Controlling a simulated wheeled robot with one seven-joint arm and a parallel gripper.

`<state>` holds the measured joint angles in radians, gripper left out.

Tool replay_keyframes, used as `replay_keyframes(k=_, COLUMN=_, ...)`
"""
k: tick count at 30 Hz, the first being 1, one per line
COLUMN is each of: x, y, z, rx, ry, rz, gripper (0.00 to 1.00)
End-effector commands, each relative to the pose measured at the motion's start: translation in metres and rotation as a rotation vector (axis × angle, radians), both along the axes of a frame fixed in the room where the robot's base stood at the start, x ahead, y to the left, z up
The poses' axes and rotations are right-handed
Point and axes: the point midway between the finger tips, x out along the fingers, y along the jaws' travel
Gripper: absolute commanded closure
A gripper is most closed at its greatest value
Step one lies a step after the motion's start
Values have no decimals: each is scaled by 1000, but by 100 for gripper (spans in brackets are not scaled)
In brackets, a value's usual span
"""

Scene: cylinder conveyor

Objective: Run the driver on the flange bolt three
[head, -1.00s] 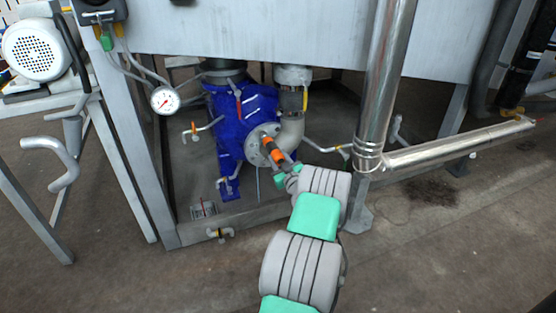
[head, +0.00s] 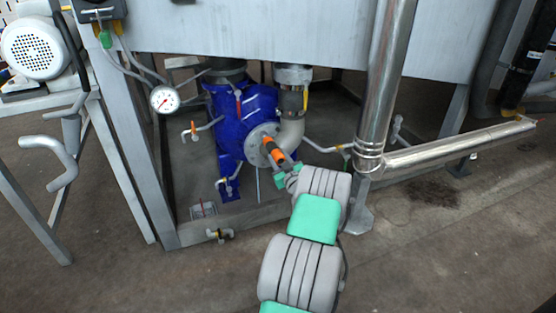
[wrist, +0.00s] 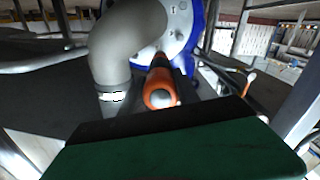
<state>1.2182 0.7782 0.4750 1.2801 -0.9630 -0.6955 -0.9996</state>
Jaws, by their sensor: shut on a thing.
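A blue pump (head: 230,125) with a round grey flange (head: 254,146) stands under the large metal tank. The flange also shows in the wrist view (wrist: 180,28), with bolts around its face. My gripper (head: 283,166) is shut on an orange and black driver (head: 274,150), which points at the flange. In the wrist view the driver (wrist: 160,90) stands out past the dark green edge of my gripper, its tip end toward the flange. The driver hides the spot where its tip meets the flange, so I cannot tell whether it sits on a bolt.
A grey elbow pipe (head: 292,130) runs close beside the flange. A shiny metal pipe (head: 378,90) comes down at the right and bends away. Frame legs (head: 125,150) stand at the left. A pressure gauge (head: 165,100) hangs left of the pump.

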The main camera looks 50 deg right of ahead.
Motion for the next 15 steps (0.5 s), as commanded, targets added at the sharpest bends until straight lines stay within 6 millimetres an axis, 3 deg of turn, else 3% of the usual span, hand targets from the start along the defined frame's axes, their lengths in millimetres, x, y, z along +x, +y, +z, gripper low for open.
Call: replay_keyframes(k=15, x=4, y=-3, z=3, rx=-4, ry=-3, rz=1, gripper=100)
